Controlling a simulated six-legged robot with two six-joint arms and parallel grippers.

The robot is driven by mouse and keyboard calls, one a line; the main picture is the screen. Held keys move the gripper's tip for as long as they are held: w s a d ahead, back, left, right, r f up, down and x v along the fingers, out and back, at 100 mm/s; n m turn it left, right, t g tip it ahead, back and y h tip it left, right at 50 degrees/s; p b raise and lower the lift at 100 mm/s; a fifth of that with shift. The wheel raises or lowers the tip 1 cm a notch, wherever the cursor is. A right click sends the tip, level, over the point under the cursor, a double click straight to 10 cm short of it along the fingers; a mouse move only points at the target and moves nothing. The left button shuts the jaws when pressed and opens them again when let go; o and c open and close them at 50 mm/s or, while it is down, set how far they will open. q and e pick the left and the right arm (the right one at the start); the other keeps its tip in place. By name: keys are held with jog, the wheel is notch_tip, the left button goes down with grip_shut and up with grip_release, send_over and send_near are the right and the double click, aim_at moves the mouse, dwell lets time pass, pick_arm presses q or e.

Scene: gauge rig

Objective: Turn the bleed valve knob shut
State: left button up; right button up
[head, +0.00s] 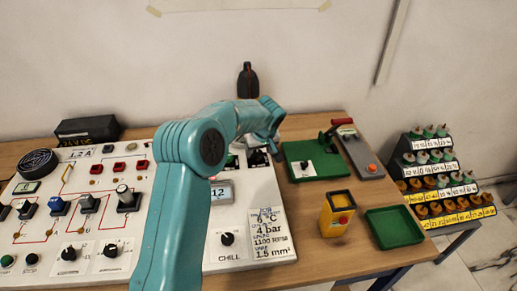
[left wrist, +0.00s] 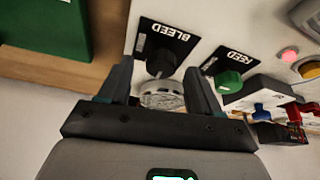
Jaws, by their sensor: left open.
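The black bleed valve knob (left wrist: 160,64) sits on a black plate marked BLEED (left wrist: 170,40) in the left wrist view, where the label appears upside down. My left gripper (left wrist: 158,72) is open, with one finger on each side of the knob in the picture. I cannot tell whether either finger touches it. A pale round part (left wrist: 162,95) shows between the fingers, nearer the camera. In the head view my left gripper (head: 262,146) hangs over the right back part of the white panel (head: 264,187), and it partly hides the knobs there. My right gripper is not in view.
A green knob (left wrist: 228,82) on another black plate lies close to the right finger in the left wrist view. A green board (head: 325,172), a yellow box (head: 337,216) and a green tray (head: 394,228) stand right of the panel. A stepped rack (head: 440,170) is farther right.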

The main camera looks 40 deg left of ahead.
pick_arm(q)
jog(key=shift+w+a+f, duration=0.1)
jog(key=shift+a+f, duration=0.05)
jog(key=shift+f, duration=0.2)
jog(key=shift+a+f, duration=0.1)
jog(key=c, duration=1)
jog(key=shift+c, duration=0.2)
